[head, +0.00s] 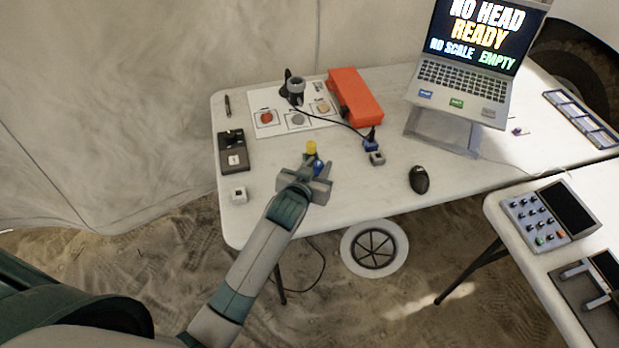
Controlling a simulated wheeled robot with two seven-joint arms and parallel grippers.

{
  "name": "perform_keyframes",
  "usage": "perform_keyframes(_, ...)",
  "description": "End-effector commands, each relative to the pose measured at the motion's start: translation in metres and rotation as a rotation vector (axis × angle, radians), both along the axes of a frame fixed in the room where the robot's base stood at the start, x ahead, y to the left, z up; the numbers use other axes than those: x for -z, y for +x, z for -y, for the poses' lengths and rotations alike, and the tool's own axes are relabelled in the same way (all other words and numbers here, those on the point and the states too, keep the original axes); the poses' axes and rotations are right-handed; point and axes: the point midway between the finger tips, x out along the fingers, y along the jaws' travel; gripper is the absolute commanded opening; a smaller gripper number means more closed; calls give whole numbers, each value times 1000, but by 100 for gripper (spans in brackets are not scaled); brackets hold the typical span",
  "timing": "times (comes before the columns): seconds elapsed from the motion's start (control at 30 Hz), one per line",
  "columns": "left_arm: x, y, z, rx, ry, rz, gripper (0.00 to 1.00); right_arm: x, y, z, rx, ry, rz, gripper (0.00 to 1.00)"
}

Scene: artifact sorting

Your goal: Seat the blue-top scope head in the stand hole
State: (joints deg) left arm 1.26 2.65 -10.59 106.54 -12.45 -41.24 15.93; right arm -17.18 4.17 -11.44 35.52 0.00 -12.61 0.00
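My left gripper (316,175) is low over the front part of the white table. Its fingers point away from me, and the arm hides part of them. A small blue piece (319,167) shows right at the fingertips; I cannot tell whether it is held. A small yellow-topped piece (311,147) stands just beyond the fingers. Another small blue piece (370,144) with a black cable is farther right, by a small grey block (377,158). The dark stand with a grey ring (296,86) is at the back of the table. My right gripper is not in view.
A white card (282,129) with several coloured samples lies by the stand, beside an orange box (356,97). A dark tray (233,151) and white cube (239,195) are left. A laptop (463,85) and mouse (419,179) are right. The table's front middle is clear.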

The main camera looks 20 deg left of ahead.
Motion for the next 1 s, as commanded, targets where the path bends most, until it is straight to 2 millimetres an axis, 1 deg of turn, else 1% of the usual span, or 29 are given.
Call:
perform_keyframes(0.03, -2, -9, 0, 0, -1, 0, 30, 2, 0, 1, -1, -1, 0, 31)
perform_keyframes(0.2, -13, -36, 0, -1, -2, 0, 30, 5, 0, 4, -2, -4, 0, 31)
perform_keyframes(0.3, -19, -49, -1, 0, -1, 0, 30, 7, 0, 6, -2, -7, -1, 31)
perform_keyframes(0.43, -25, -63, -1, 0, -1, -1, 30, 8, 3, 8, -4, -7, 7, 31)
perform_keyframes(0.63, -30, -72, -1, 0, -1, 0, 30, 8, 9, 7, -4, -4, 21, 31)
perform_keyframes(1.0, -30, -72, -1, 0, -1, 0, 30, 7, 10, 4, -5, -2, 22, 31)
